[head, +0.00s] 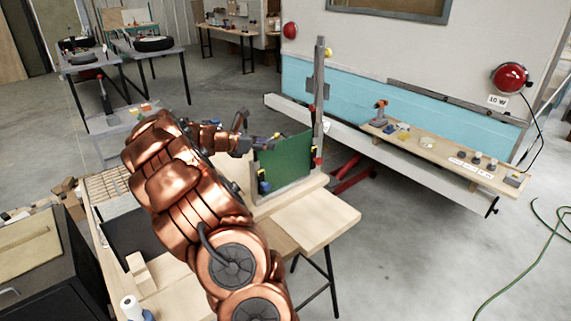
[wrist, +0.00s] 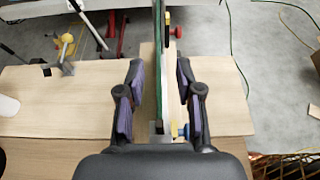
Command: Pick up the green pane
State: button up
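The green pane (head: 286,158) stands upright in a frame on a wooden board (head: 293,192) on the bench. In the wrist view the pane (wrist: 158,50) shows nearly edge-on as a thin dark green strip. My gripper (head: 262,141) is at the pane's upper left edge in the head view. In the wrist view my gripper (wrist: 158,72) is open, with one padded finger on each side of the pane's line. Gaps show between the fingers and the pane. How far the fingertips reach along the pane is unclear.
A tall grey post (head: 319,95) rises at the pane's right edge. Small blue and yellow clamps (head: 264,183) sit at the frame's lower left. A camper side with a wooden shelf (head: 440,152) of tools stands behind to the right. Open floor lies right of the bench.

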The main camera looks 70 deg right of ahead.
jog(key=p+x, duration=0.1)
jog(key=x, duration=0.2)
jog(key=shift+s+d+p, duration=0.1)
jog(key=shift+d+p, duration=0.25)
jog(key=shift+s+d+f, duration=0.25)
jog(key=shift+d+f, duration=0.1)
jog(key=shift+d, duration=0.15)
grip_shut()
